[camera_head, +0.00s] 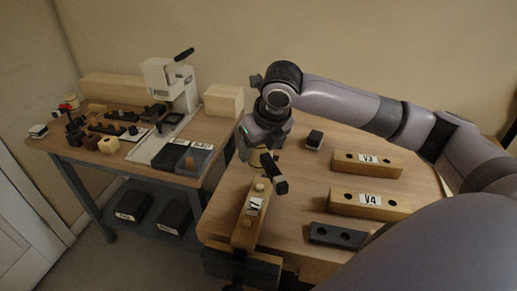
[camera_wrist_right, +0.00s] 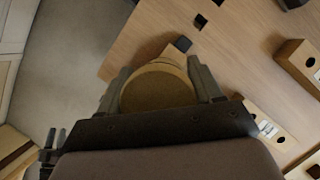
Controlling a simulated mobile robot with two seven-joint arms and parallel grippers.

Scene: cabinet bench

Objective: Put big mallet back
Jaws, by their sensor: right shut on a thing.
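My right gripper (camera_wrist_right: 158,78) is shut on a round tan wooden piece (camera_wrist_right: 157,90), seen end-on between its two grey fingers, which I take to be the big mallet. In the head view my right gripper (camera_head: 246,142) is above the left part of the wooden table, over the far end of a labelled wooden block. The mallet is mostly hidden there behind the gripper. A dark bar (camera_head: 274,175) shows just below the gripper; I cannot tell whether it belongs to the mallet. My left gripper is not in view.
The labelled wooden block (camera_head: 246,222) is at the table's left edge by a dark vise (camera_head: 250,268). Blocks V3 (camera_head: 345,168) and V4 (camera_head: 345,208), a dark two-hole block (camera_head: 337,236) and a small dark block (camera_head: 314,139) lie right. A side bench (camera_head: 75,150) carries a white press (camera_head: 160,80) and trays.

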